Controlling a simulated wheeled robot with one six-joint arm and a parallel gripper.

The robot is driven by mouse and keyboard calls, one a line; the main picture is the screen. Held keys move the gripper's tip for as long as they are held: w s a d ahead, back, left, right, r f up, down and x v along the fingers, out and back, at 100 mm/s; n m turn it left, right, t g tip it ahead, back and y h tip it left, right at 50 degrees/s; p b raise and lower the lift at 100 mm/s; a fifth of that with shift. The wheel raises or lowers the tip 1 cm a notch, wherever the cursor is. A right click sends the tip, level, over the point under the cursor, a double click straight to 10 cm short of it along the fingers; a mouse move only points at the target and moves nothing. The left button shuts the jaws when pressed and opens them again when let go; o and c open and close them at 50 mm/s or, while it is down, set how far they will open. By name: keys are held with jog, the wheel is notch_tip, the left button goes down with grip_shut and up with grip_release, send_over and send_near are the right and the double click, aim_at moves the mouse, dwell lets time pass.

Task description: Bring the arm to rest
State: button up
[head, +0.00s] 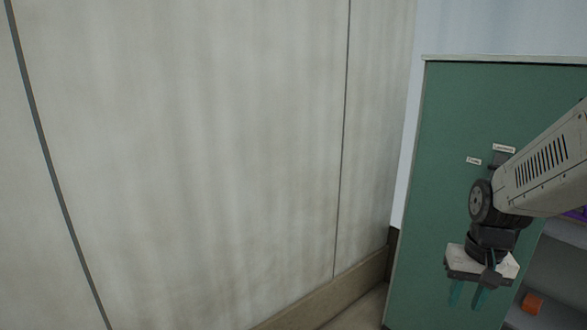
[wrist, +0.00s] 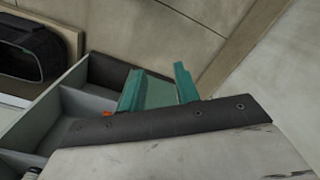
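My gripper (head: 467,301) hangs at the lower right of the head view, its two teal fingers pointing down. It is in front of the green panel (head: 440,170) and apart from it as far as I can see. In the wrist view my gripper (wrist: 157,70) shows its fingers spread with a gap between them and nothing held. My arm reaches in from the right edge, bent at the wrist.
Grey shelving (head: 560,265) with an orange block (head: 532,303) lies right of the gripper. Small labels (head: 474,161) are on the green panel. A pale wall (head: 200,150) fills the left. A dark rounded object (wrist: 35,50) shows in the wrist view.

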jog(key=s+a+r+n+t, duration=0.1)
jog(key=s+a+r+n, duration=0.3)
jog(key=s+a+r, duration=0.7)
jog(key=shift+s+r, duration=0.2)
jog(key=shift+s, duration=1.45)
